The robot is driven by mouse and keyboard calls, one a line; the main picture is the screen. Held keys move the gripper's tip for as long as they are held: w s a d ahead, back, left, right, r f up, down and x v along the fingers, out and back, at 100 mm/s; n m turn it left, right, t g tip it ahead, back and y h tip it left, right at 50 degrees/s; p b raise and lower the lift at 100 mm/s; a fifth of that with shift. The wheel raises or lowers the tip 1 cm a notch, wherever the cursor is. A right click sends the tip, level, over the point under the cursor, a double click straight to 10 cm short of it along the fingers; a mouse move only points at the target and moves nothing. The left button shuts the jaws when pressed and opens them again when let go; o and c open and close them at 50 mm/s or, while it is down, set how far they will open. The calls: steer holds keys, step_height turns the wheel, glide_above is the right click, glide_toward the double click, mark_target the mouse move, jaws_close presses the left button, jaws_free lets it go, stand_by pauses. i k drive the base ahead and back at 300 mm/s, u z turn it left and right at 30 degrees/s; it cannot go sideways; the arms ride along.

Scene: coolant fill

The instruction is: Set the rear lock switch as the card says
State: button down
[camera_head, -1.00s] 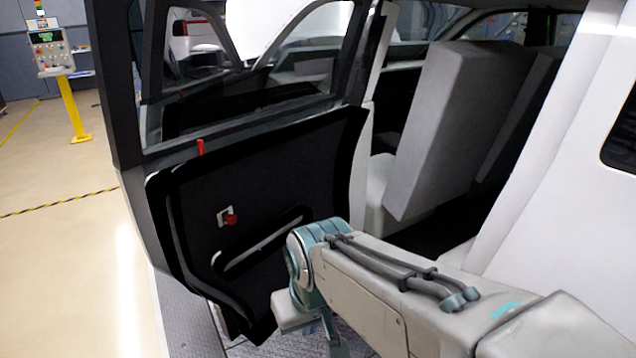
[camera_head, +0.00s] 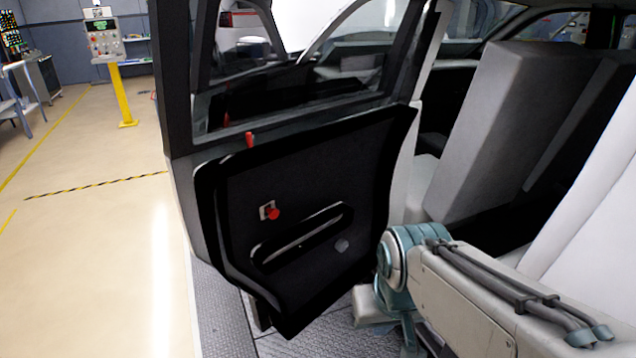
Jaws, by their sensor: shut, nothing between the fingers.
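The open car door (camera_head: 300,170) stands in the middle, with its black inner panel facing me. On the panel a small pale switch plate (camera_head: 265,207) carries a round red knob (camera_head: 273,214). I take this to be the lock switch; its markings are too small to read. A red upright tab (camera_head: 250,139) stands at the top edge of the panel. I can make out no readable card. My arm comes in from the lower right, with its joint in front of the door's lower right; my gripper is not in view.
A long door pull (camera_head: 300,240) and a round grey disc (camera_head: 342,245) are below the knob. A grey seat (camera_head: 500,130) is behind, at right. A control box (camera_head: 103,40) on a yellow post (camera_head: 121,95) stands at far left.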

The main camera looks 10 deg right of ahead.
mark_target(273, 213)
steer(key=u, duration=0.1)
steer(key=k, duration=0.45)
steer(key=u, duration=1.45)
steer(key=i, duration=0.6)
steer(key=z, duration=0.6)
steer(key=i, duration=0.45)
steer(key=z, duration=0.5)
